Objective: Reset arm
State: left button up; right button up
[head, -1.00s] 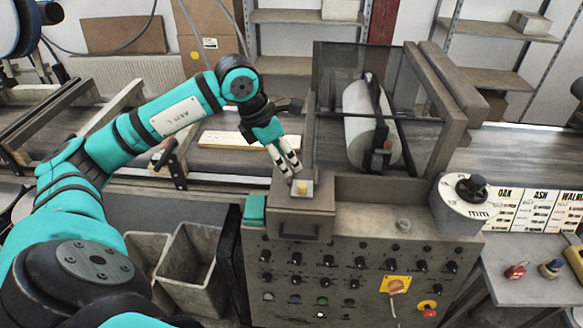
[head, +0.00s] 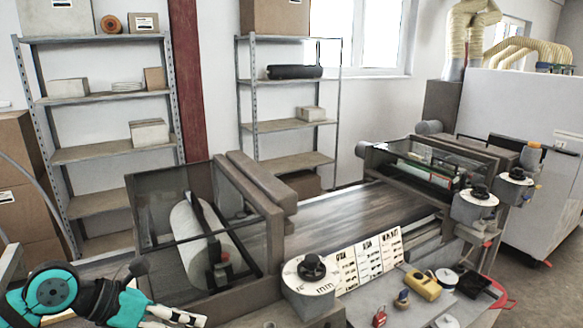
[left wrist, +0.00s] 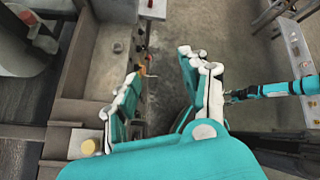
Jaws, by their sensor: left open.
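My left arm comes in at the lower left of the head view, and its gripper (head: 176,316) is partly cut off by the bottom edge. In the left wrist view, the two fingers of the left gripper (left wrist: 165,95) are spread wide with nothing between them. The head view does not show my right gripper.
A framed machine housing with a white roller (head: 200,243) stands beside the left gripper. A round mm dial (head: 310,272), wood-type cards (head: 365,258) and a yellow tool (head: 423,286) are to the right. The conveyor (head: 345,220) runs behind, with shelves (head: 105,98) beyond.

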pick_arm(q)
jog(key=d+r+n+t+h, duration=0.55)
jog(key=d+r+h, duration=0.25)
jog(key=d, duration=0.2)
jog(key=w+a+f+n+t+y, duration=0.1)
jog(key=a+f+n+t+y, duration=0.1)
jog(key=a+n+t+y, duration=0.65)
jog(key=w+a+f+n+t+y, duration=0.15)
jog(key=n+y, duration=0.35)
jog(key=n, duration=0.9)
jog(key=s+a+f+n+g+y, duration=0.2)
jog(key=f+n, duration=0.2)
jog(key=f, duration=0.1)
jog(key=s+a+f+n+g+y, duration=0.1)
jog(key=a+f+n+g+y, duration=0.1)
jog(key=f+n+y, duration=0.3)
jog(key=s+d+f+n+g+h, duration=0.2)
jog(key=s+f+g, duration=0.4)
jog(key=s+f, duration=0.4)
jog(key=s+d+f+n+g+h, duration=0.2)
jog(key=s+f+g, duration=0.55)
jog(key=s, duration=0.45)
notch_tip(320, 180, down, 30)
jog(key=s+b, duration=0.1)
jog(key=b, duration=0.2)
jog(key=s+a+f+g+b, duration=0.1)
jog(key=s+a+f+b, duration=0.1)
jog(key=s+f, duration=1.4)
jog(key=shift+s+a+f, duration=0.4)
jog(key=shift+f, duration=0.4)
